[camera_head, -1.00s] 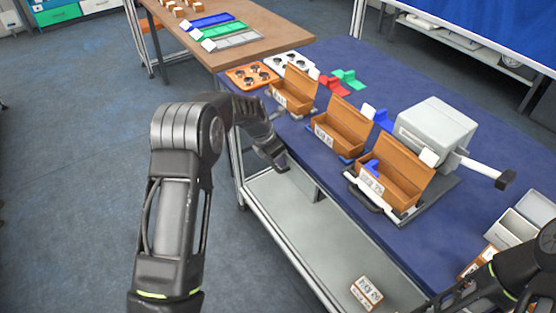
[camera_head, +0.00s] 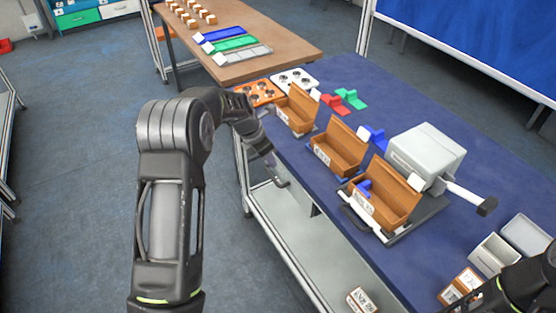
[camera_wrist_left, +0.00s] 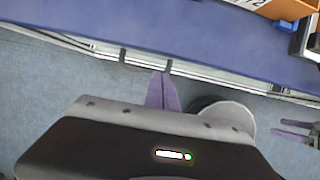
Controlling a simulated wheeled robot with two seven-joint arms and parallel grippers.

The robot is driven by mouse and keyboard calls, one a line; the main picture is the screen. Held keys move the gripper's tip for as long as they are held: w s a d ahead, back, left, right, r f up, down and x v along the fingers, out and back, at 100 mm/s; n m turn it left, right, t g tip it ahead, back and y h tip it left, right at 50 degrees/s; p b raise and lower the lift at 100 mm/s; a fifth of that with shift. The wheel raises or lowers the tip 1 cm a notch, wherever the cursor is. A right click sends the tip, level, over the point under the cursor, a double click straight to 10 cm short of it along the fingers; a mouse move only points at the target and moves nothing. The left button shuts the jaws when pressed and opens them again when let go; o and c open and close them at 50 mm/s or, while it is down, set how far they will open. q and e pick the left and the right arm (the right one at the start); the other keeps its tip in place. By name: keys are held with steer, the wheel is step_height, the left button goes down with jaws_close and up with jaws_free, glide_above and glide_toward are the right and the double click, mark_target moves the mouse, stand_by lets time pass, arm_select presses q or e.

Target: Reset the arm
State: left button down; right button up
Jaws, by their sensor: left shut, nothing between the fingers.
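My left arm stands at the left of the head view, and its gripper (camera_head: 280,181) hangs beside the blue table's (camera_head: 440,108) near edge, by the left end. In the left wrist view the fingers (camera_wrist_left: 162,90) are together and empty, in front of the table edge (camera_wrist_left: 150,28). My right arm enters at the lower right of the head view, its fingers out of that picture. Two spread prongs at the right of the left wrist view look like my right gripper (camera_wrist_left: 298,132), empty.
Three open brown boxes, left (camera_head: 298,110), middle (camera_head: 340,152) and right (camera_head: 385,198), stand along the table. A grey machine (camera_head: 425,150) is behind the right one. A small box (camera_head: 361,299) is on the lower shelf. Open floor (camera_head: 75,190) lies at left.

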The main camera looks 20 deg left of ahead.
arm_select(q)
steer(key=shift+a+f, duration=0.1)
stand_by(0.5)
steer(key=s+d+f+m+y, duration=0.1)
steer(key=s+d+f+m, duration=0.4)
steer(key=f+m, duration=0.35)
steer(key=s+d+f+m, duration=0.4)
steer(key=s+f+m, duration=0.25)
steer(key=m, duration=0.35)
steer(key=s+d+f+m+g, duration=0.1)
steer(key=s+d+m, duration=0.2)
steer(key=s+d, duration=0.2)
steer(key=s+d+f+m+g+h, duration=0.1)
steer(key=s+d, duration=0.4)
steer(key=s, duration=0.7)
steer(key=s+d+f+m+g+h, duration=0.1)
steer(key=s+d+f+m, duration=0.2)
steer(key=s, duration=0.5)
steer(key=d+m, duration=0.1)
steer(key=d, duration=0.1)
steer(key=shift+s+d+f+m, duration=0.15)
steer(key=shift+s+d+m, duration=0.1)
steer(key=shift+d+m, duration=0.15)
